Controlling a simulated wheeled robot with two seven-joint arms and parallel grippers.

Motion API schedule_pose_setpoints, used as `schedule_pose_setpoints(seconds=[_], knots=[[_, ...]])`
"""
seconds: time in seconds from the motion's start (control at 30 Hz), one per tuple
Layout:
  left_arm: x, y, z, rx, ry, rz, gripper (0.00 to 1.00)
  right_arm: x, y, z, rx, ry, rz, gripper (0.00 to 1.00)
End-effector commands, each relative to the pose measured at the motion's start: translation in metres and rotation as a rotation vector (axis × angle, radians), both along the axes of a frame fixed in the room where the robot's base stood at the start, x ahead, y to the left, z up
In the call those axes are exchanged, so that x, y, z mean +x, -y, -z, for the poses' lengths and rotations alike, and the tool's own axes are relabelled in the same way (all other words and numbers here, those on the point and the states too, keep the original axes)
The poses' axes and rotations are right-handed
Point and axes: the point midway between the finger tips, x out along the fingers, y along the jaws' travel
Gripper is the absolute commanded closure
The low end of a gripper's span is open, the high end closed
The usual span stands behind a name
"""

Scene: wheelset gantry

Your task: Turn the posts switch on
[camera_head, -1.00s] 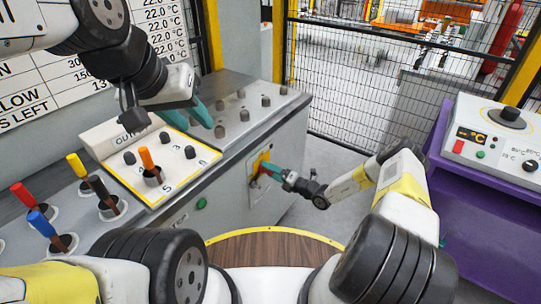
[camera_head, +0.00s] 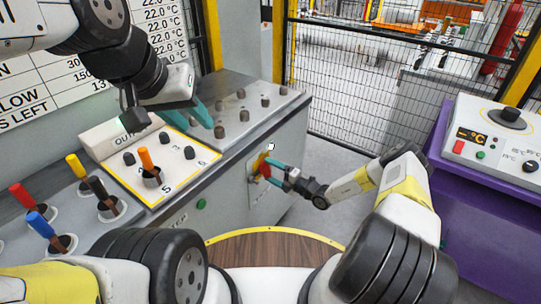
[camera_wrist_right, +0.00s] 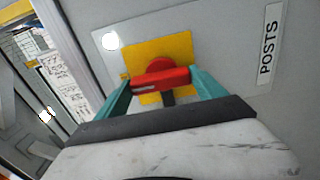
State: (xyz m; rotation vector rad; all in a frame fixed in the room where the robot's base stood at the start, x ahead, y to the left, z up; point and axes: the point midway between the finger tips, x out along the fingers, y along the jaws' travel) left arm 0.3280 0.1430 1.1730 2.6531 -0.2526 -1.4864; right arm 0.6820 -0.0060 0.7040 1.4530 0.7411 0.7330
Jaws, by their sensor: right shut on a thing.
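The posts switch is a red rotary handle (camera_wrist_right: 160,78) on a yellow plate (camera_wrist_right: 185,50), beside a label reading POSTS (camera_wrist_right: 268,45). In the head view its yellow plate (camera_head: 256,163) is on the front of the grey cabinet. A round white lamp (camera_wrist_right: 111,41) above the plate's corner looks lit; it also shows in the head view (camera_head: 271,146). My right gripper (camera_head: 268,170) is shut on the red handle, with a teal finger at each end of it. My left gripper (camera_head: 198,125) is open and empty above the cabinet top.
A sloped panel (camera_head: 183,180) with an orange lever and dark knobs lies below my left gripper. Red, blue, yellow and black levers stand at the left. A purple stand (camera_head: 480,205) with a control box is at the right. A mesh fence (camera_head: 345,85) closes the back.

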Motion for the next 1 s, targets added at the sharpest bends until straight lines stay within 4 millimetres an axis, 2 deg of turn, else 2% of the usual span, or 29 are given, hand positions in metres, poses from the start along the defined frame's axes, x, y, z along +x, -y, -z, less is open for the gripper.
schedule_pose_setpoints(seconds=[0.27, 0.3, 0.37, 0.67, 1.0], knots=[[0.000, 0.000, 0.000, 0.000, 0.000, 0.000, 0.64, 0.000, 0.001, 0.001, 0.004, -0.008, 0.004, 0.93], [0.000, 0.000, 0.000, 0.000, 0.000, 0.000, 0.64, 0.000, 0.001, 0.001, 0.003, -0.008, 0.004, 0.12], [0.000, 0.000, 0.000, 0.000, 0.000, 0.000, 0.64, 0.000, 0.001, 0.001, 0.003, -0.008, 0.004, 0.01], [0.000, 0.000, 0.000, 0.000, 0.000, 0.000, 0.64, -0.002, 0.003, 0.001, 0.002, -0.005, 0.002, 0.00], [0.000, 0.000, 0.000, 0.000, 0.000, 0.000, 0.64, -0.032, 0.046, 0.001, 0.002, -0.007, 0.005, 0.00]])
